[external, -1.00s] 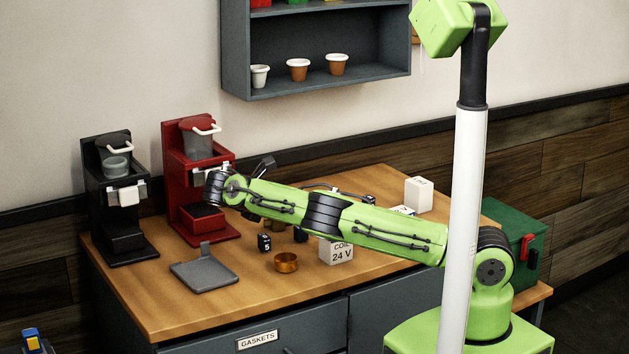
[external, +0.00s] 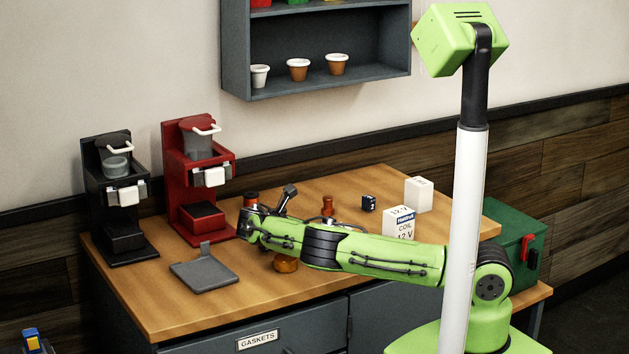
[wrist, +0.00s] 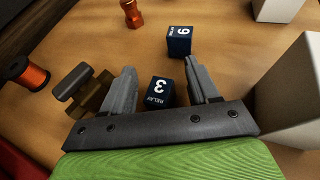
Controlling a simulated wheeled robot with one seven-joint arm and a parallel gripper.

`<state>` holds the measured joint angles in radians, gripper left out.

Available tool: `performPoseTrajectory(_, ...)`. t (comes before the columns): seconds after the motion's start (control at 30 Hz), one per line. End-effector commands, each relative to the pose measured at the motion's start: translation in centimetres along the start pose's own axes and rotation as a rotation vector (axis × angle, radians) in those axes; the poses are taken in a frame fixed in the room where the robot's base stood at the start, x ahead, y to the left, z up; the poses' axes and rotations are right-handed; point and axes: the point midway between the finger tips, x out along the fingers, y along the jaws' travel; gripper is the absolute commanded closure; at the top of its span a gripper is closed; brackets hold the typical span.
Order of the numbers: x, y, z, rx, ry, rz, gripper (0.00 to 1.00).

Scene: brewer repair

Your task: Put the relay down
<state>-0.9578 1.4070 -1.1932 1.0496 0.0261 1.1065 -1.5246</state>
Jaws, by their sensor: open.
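A dark blue cube relay marked RELAY 3 (wrist: 160,92) sits on the wooden table in the wrist view. My gripper (wrist: 159,68) is open, with one finger on each side of this relay. Gaps show between the relay and both fingers. A second dark blue cube, its digit a 6 or 9 (wrist: 179,41), stands just beyond the fingertips. In the external view my arm hides the gripper's fingers and the relay between them. Another dark cube (external: 368,203) stands at the back there; I cannot tell its number.
White boxes stand right, one marked COIL 12 V (external: 398,223). A copper spool (wrist: 28,72), a copper fitting (wrist: 132,14) and a dark-handled brass part (wrist: 76,84) are close by. An orange ring (external: 286,265) and grey plate (external: 205,270) lie in front.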

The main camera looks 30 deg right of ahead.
Motion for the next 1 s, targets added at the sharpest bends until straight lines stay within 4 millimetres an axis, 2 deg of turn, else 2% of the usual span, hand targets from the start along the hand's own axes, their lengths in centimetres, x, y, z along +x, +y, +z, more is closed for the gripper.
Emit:
performPoseTrajectory(0.1, 0.8, 0.0, 0.0, 0.000, 0.000, 0.001, 0.40)
performPoseTrajectory(0.27, 0.7, 0.0, 0.0, 0.000, 0.000, 0.001, 0.40)
performPoseTrajectory(0.6, 0.7, 0.0, 0.0, 0.000, 0.001, 0.001, 0.92)
performPoseTrajectory(0.67, 0.7, 0.0, 0.0, 0.000, 0.001, 0.001, 1.00)
performPoseTrajectory(0.87, 0.7, 0.0, 0.1, 0.001, 0.000, 0.001, 1.00)
performPoseTrajectory(1.0, -0.1, 0.1, 1.9, 0.005, 0.000, 0.003, 1.00)
